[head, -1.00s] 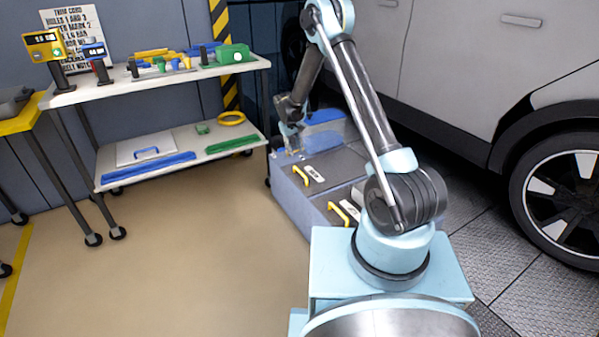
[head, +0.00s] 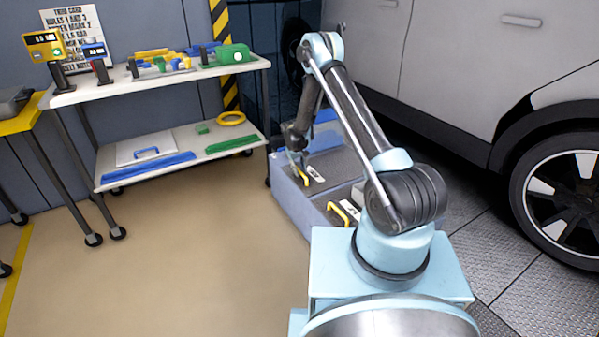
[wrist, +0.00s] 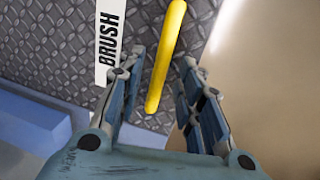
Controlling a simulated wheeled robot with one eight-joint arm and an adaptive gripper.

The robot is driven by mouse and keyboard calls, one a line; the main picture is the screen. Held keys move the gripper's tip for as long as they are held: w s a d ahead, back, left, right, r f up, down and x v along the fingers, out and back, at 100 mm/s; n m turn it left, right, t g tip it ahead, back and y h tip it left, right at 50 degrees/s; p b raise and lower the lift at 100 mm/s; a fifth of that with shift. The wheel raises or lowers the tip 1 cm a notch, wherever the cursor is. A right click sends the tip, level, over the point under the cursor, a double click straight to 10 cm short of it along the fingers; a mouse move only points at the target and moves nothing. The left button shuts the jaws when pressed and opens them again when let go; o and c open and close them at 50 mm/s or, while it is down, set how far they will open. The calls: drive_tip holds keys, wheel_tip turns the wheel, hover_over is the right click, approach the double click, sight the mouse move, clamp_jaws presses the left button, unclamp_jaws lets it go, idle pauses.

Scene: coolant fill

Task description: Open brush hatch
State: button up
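The brush hatch is a dark diamond-plate lid (wrist: 60,55) with a white label reading BRUSH (wrist: 108,42). Its yellow bar handle (wrist: 166,55) runs beside the label in the wrist view. In the head view the handle (head: 304,176) is at the far part of the grey-blue box. My gripper (wrist: 158,85) is open, with one finger on each side of the handle's near end. A gap shows between the handle and both fingers. In the head view my gripper (head: 298,160) is just above the handle, partly hard to make out. The hatch lies flat and closed.
A second yellow handle (head: 344,212) is on a nearer lid of the same box. A blue part (head: 326,117) rises at the box's far end. A white car (head: 450,60) stands close on the right. A two-level cart (head: 105,92) stands left. The floor between is clear.

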drive_tip(key=shift+f, duration=0.3)
drive_tip(key=shift+c, duration=0.5)
